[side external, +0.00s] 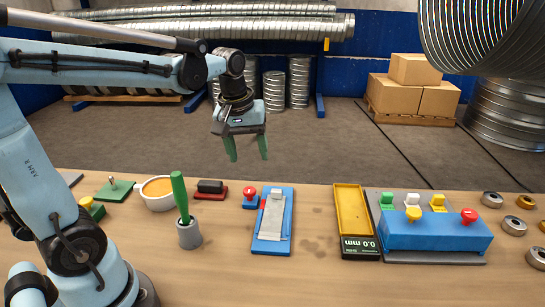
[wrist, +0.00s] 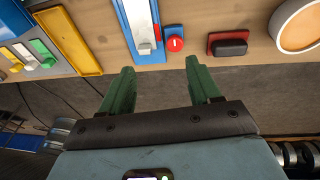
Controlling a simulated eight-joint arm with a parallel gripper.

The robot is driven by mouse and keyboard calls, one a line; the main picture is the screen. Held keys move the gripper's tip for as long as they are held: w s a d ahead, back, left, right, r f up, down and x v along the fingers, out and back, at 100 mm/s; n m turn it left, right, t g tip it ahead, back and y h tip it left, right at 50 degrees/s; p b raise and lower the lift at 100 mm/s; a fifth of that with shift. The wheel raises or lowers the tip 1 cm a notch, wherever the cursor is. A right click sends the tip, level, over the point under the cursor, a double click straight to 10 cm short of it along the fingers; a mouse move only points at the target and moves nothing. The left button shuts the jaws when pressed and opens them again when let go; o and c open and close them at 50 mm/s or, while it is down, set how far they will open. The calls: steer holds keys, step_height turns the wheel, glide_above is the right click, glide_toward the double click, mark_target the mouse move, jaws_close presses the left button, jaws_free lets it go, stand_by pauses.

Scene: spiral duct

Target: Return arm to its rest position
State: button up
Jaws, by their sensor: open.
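My gripper (side external: 247,148) has green fingers that point down, and it hangs in the air above and behind the far side of the bench in the side external view. The fingers are spread apart with nothing between them. In the wrist view my gripper (wrist: 158,75) shows both green fingertips apart and empty, with the bench edge beyond them. My light blue arm (side external: 100,65) reaches across the upper left of the side external view. The gripper touches nothing on the wooden bench (side external: 330,280).
On the bench stand a blue slide fixture (side external: 273,240), a red knob (side external: 250,192), a green-handled tool in a grey cup (side external: 188,232), an orange-filled bowl (side external: 158,190), a yellow gauge tray (side external: 351,205) and a blue block (side external: 437,235). A large spiral duct (side external: 480,35) hangs upper right. Boxes (side external: 415,70) stand behind.

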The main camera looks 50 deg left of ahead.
steer(key=s+d+f+m+t, duration=0.2)
steer(key=s+d+m+t, duration=0.2)
steer(key=m, duration=0.5)
steer(key=shift+s+d+f+t, duration=0.25)
steer(key=shift+s+d+t, duration=0.15)
steer(key=shift+s+d, duration=0.9)
steer(key=shift+w+d, duration=0.15)
